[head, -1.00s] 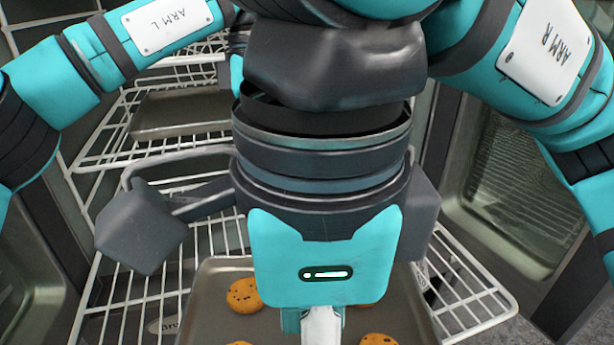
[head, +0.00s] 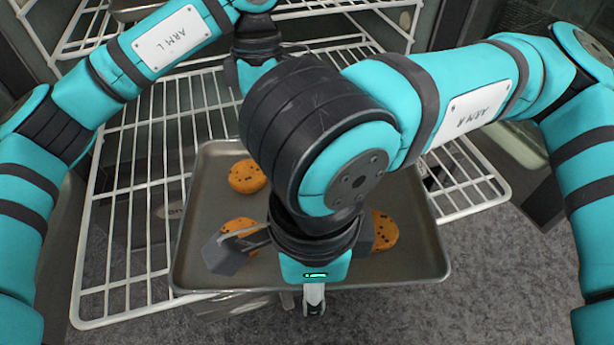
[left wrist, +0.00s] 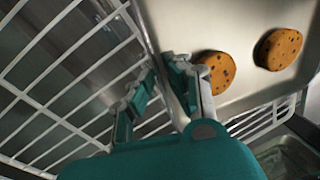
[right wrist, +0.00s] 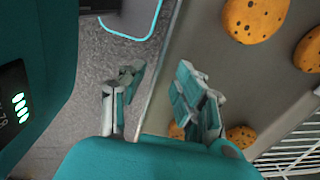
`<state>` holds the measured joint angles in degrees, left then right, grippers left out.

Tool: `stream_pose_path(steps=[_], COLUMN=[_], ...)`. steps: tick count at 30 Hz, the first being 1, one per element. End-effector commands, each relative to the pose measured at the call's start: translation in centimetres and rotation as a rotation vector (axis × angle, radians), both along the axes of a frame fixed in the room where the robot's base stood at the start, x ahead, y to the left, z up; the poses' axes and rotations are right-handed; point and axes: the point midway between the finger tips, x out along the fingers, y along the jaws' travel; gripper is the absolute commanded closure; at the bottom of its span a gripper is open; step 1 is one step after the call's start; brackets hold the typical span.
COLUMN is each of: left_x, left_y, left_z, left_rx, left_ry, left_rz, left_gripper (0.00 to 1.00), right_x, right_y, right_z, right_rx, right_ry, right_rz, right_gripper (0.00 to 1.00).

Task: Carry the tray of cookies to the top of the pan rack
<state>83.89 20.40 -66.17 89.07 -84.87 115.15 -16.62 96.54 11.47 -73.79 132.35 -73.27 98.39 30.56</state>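The grey tray (head: 420,262) holds several round cookies (head: 247,177). It lies on a white wire shelf of the rack (head: 125,225), its near part jutting past the shelf's front edge. In the left wrist view, my left gripper (left wrist: 163,66) has its fingertips close together on the tray's rim and looks shut on it. In the head view the left fingers are hidden behind my right arm. My right gripper (right wrist: 158,72) is open at the near edge, with the tray rim between its spread fingers, one over the tray and one outside it.
Higher wire shelves (head: 345,45) stand at the back, and part of another pan (head: 135,8) shows at the top left. Grey floor (head: 510,285) is clear in front and to the right. My right arm covers the tray's middle.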

Motion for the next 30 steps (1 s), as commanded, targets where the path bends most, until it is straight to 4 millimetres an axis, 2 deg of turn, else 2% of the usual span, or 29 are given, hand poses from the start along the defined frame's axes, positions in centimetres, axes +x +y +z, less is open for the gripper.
stream_pose_path(steps=[12,15,20,30], left_x=[-0.15,-0.15,-0.15,-0.13], left_y=[0.00,0.00,0.00,0.00], left_z=[-0.66,-0.65,-0.64,-0.63], left_rx=[0.000,0.000,0.000,0.000], left_ry=[0.000,0.000,0.000,-0.001], left_rz=[0.000,0.000,0.000,0.001], left_gripper=[0.86,0.99,1.00,1.00], right_x=[0.00,0.01,0.01,-0.01], right_y=[-0.02,-0.01,-0.01,-0.01], right_z=[-0.69,-0.67,-0.66,-0.65], right_rx=[0.000,0.000,0.000,0.000], right_ry=[-0.001,-0.001,-0.001,0.000], right_rz=[0.000,0.000,0.000,0.001], right_gripper=[0.68,0.81,1.00,1.00])
